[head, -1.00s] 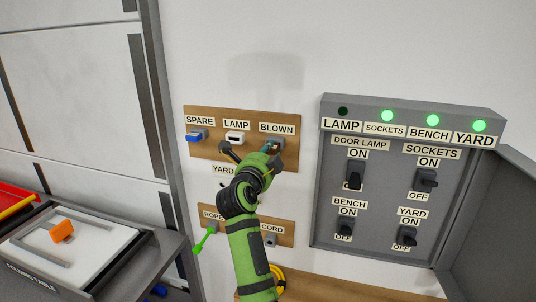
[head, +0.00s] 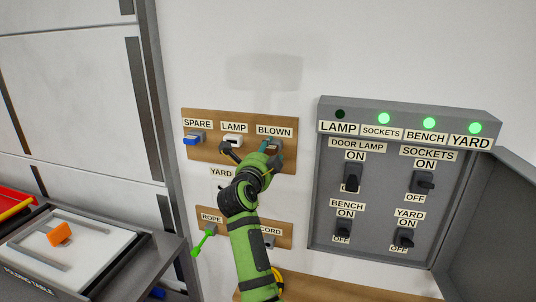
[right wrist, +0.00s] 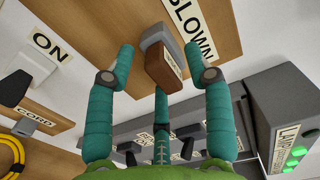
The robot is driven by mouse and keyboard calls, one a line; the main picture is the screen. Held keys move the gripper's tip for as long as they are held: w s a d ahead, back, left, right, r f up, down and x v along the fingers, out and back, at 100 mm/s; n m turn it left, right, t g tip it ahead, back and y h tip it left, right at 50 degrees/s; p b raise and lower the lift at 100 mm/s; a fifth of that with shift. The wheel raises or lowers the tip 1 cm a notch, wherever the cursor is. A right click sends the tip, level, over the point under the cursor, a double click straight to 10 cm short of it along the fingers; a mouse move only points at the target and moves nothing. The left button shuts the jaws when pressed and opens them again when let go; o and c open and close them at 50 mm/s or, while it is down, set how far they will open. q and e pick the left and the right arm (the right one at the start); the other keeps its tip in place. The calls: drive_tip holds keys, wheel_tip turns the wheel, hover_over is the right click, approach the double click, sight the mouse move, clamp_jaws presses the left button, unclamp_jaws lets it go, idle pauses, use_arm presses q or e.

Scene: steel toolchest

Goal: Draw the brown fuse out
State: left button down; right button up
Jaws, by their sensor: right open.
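The brown fuse (right wrist: 165,73) sits in a grey holder (right wrist: 153,40) under the BLOWN label, on a wooden board. My right gripper (right wrist: 159,52) is open, with teal fingers on either side of the fuse and a gap showing on each side. A further teal finger is below it in the right wrist view. In the head view my right gripper (head: 268,150) is at the BLOWN place and hides the fuse. My left gripper is out of view.
A blue fuse (head: 192,139) under SPARE and a white piece (head: 232,140) under LAMP share the board (head: 210,157). The grey switch panel (head: 385,215) stands close on the right. A lower board with ROPE and CORD labels is partly behind my arm.

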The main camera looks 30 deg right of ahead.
drive_tip(key=v, duration=0.7)
drive_tip(key=shift+a, duration=0.2)
drive_tip(key=shift+s, duration=0.15)
idle(0.4)
